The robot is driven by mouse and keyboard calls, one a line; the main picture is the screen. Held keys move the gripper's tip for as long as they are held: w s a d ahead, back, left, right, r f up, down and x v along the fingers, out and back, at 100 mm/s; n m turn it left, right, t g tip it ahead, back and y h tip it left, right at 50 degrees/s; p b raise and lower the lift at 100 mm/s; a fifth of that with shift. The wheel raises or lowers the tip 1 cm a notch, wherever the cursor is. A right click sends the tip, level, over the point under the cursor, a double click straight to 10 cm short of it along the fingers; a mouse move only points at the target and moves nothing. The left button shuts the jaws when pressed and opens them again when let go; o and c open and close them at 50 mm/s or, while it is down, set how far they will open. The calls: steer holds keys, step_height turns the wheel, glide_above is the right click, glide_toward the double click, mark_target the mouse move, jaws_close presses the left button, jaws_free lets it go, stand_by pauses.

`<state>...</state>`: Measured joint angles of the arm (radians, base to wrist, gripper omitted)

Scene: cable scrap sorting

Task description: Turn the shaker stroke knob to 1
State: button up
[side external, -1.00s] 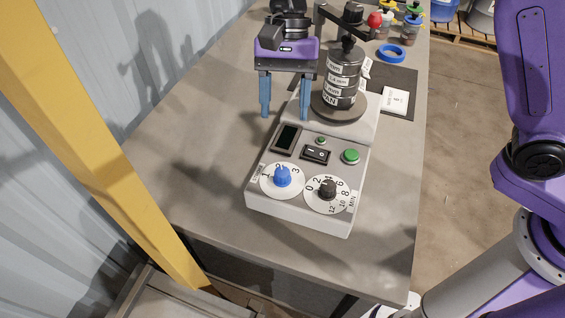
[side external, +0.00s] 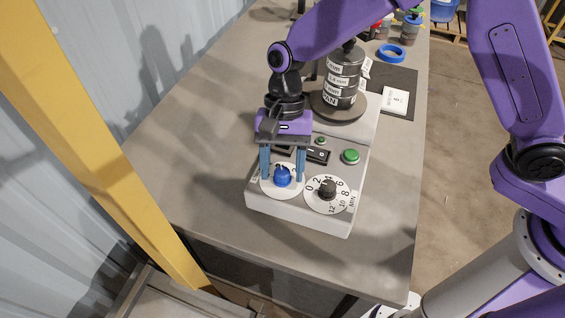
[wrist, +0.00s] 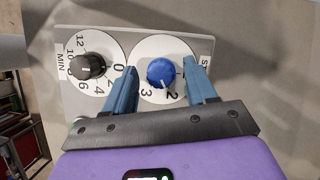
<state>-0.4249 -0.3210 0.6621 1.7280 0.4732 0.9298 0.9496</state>
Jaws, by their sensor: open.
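The blue stroke knob (side external: 282,175) stands on a white numbered dial at the front left of the shaker's control panel. In the wrist view the blue knob (wrist: 161,73) has the 2 and 3 below it, and its pointer seems to face the 2. The 1 is mostly hidden by a finger. My gripper (side external: 282,180) is open, pointing down, with its blue fingers on either side of the knob. In the wrist view my gripper (wrist: 160,66) shows a gap between each finger and the knob.
The black minute knob (side external: 327,188) sits close to the right of the blue one. A green button (side external: 350,157) and a black rocker switch (side external: 317,155) lie behind. A sieve stack (side external: 342,80) stands on the shaker. The table at left is clear.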

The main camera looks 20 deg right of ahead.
jaws_close()
steer(key=shift+n, duration=0.3)
steer(key=n+h, duration=0.1)
steer(key=n, duration=0.1)
steer(key=n+h, duration=0.1)
steer(key=n, duration=0.2)
steer(key=shift+w+a+g, duration=0.1)
steer(key=shift+g, duration=0.2)
steer(key=n+h, duration=0.2)
steer(key=n, duration=0.4)
steer(key=shift+a, duration=0.15)
steer(key=shift+n, duration=0.3)
jaws_free()
